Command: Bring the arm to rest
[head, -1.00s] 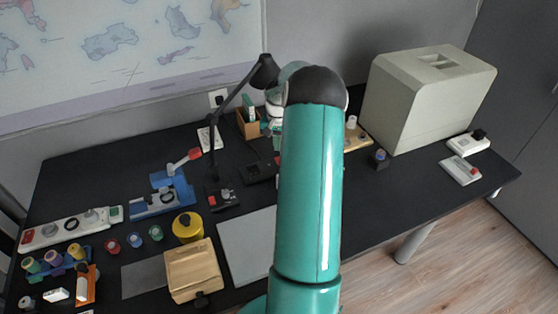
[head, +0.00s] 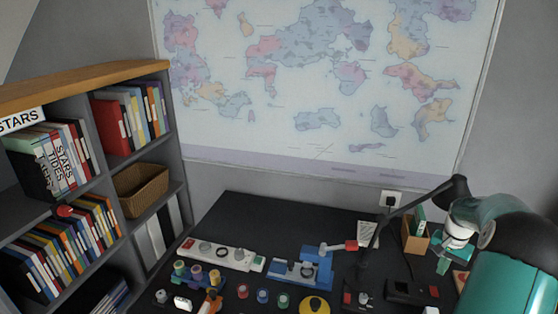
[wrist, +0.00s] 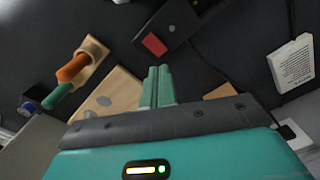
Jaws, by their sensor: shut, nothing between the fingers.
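My arm reaches in from the right edge of the head view, bent at a dark joint. My gripper (head: 443,266) hangs fingers down over the back right of the black desk (head: 300,222), in front of a wooden holder (head: 412,238). In the wrist view my gripper (wrist: 158,72) shows two teal fingers pressed together with nothing between them. The fingers look clear of the objects around them, though their height above the desk is hard to judge.
A black lamp arm (head: 408,206) stands left of my gripper. A black device with a red patch (wrist: 155,44), a wooden holder with orange and green handles (wrist: 93,52) and a printed white card (wrist: 292,64) surround the fingers. A bookshelf (head: 100,86) stands left.

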